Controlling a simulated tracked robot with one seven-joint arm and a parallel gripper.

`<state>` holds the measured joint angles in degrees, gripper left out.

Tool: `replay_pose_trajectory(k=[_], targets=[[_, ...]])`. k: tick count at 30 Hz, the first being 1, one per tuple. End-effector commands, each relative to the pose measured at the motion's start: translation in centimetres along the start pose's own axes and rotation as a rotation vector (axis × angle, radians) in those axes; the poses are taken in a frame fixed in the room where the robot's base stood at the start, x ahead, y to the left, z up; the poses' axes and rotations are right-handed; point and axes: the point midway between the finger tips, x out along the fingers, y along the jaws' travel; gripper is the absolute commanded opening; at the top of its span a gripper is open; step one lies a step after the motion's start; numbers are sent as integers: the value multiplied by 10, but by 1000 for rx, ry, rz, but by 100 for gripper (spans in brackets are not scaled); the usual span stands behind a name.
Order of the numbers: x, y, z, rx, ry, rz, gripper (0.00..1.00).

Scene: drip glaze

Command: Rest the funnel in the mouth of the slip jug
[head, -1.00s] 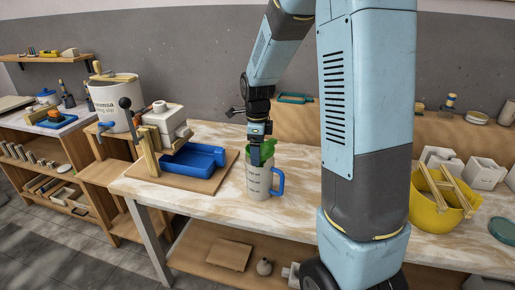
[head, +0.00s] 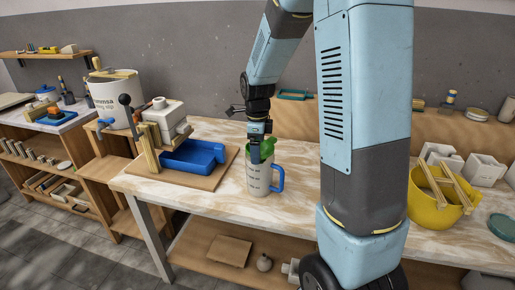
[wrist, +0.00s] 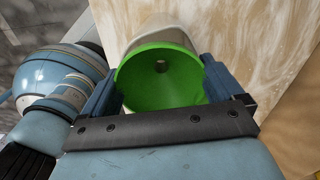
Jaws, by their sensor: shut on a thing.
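The green funnel (wrist: 160,78) is held between the two fingers of my gripper (wrist: 160,90) in the wrist view, its wide rim facing the camera and its hole visible. In the head view the funnel (head: 268,145) shows at the mouth of the slip jug (head: 259,179), a pale grey jug with a blue handle and dark markings, upright on the table. My gripper (head: 258,150) is shut on the funnel, at the jug's top. In the wrist view the jug (wrist: 163,24) shows behind the funnel. The spout is hidden, so I cannot tell how deeply it sits.
Left of the jug, a blue tray (head: 194,157) and a white mould stand on a brown board (head: 205,180). A large white bucket (head: 116,103) stands further left. A yellow bowl (head: 428,210) with wooden sticks is at right. Table around the jug is clear.

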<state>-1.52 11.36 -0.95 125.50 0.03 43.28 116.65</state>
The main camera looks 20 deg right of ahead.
Motion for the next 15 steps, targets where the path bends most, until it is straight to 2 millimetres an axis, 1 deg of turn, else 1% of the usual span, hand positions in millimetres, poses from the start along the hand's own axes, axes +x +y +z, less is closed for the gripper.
replay_pose_trajectory(k=[15], targets=[[14,2,-1,0,4,7,52]])
